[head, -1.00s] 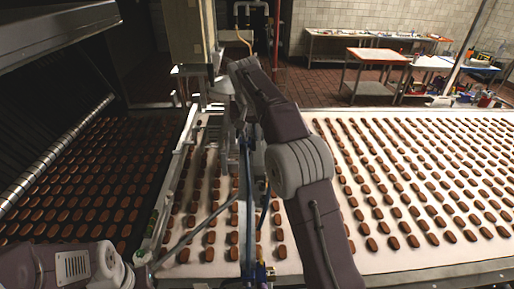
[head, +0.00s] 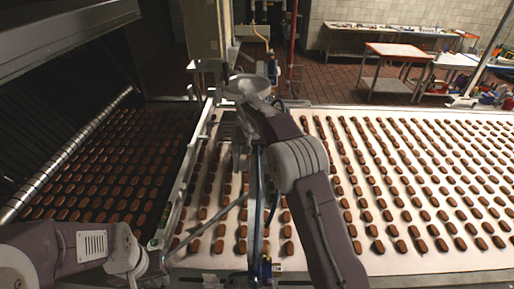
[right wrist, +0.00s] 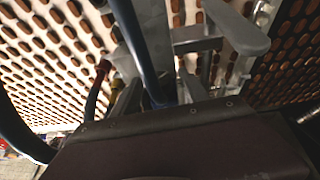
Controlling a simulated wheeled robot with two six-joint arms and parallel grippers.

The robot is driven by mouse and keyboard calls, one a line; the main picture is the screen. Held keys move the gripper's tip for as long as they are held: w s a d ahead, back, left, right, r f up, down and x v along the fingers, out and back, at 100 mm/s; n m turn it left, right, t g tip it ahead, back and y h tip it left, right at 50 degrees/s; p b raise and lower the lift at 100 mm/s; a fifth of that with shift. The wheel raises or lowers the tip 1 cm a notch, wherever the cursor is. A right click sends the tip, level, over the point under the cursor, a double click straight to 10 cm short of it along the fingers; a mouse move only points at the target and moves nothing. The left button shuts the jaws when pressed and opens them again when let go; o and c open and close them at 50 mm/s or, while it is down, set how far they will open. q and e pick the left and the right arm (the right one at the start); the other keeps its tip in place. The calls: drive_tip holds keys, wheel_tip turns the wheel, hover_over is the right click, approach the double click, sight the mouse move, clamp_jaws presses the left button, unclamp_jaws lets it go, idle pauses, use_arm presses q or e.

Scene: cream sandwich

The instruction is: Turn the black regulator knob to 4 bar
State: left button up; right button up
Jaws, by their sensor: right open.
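I cannot make out the black regulator knob for certain in either view. A small blue fitting with a yellowish hose (head: 273,66) shows beyond the belt in the head view, too small to read. My left gripper (head: 158,264) is low at the left in the head view, over the near belt edge; its fingers are too dark and small to tell their state. My right arm reaches up the middle of the head view and largely hides its own gripper. In the right wrist view my right gripper (right wrist: 158,92) is open, with a blue tube passing behind its fingers.
A white belt (head: 395,262) with rows of brown biscuits fills the right. A darker belt with biscuits runs at the left beside a roller (head: 70,150). An orange-topped table (head: 393,50) is farther back.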

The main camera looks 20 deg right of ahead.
drive_tip(key=shift+s+d, duration=0.1)
drive_tip(key=shift+d, duration=0.05)
drive_tip(key=shift+a, duration=0.25)
clamp_jaws()
drive_tip(key=y+b, duration=0.2)
drive_tip(key=b, duration=0.1)
drive_tip(key=shift+d+f+m+t+y, duration=0.3)
drive_tip(key=shift+d, duration=0.1)
drive_tip(key=shift+s+r+y+b, duration=0.1)
drive_tip(key=shift+y+b, duration=0.4)
drive_tip(key=shift+b, duration=0.1)
drive_tip(key=shift+r, duration=0.2)
unclamp_jaws()
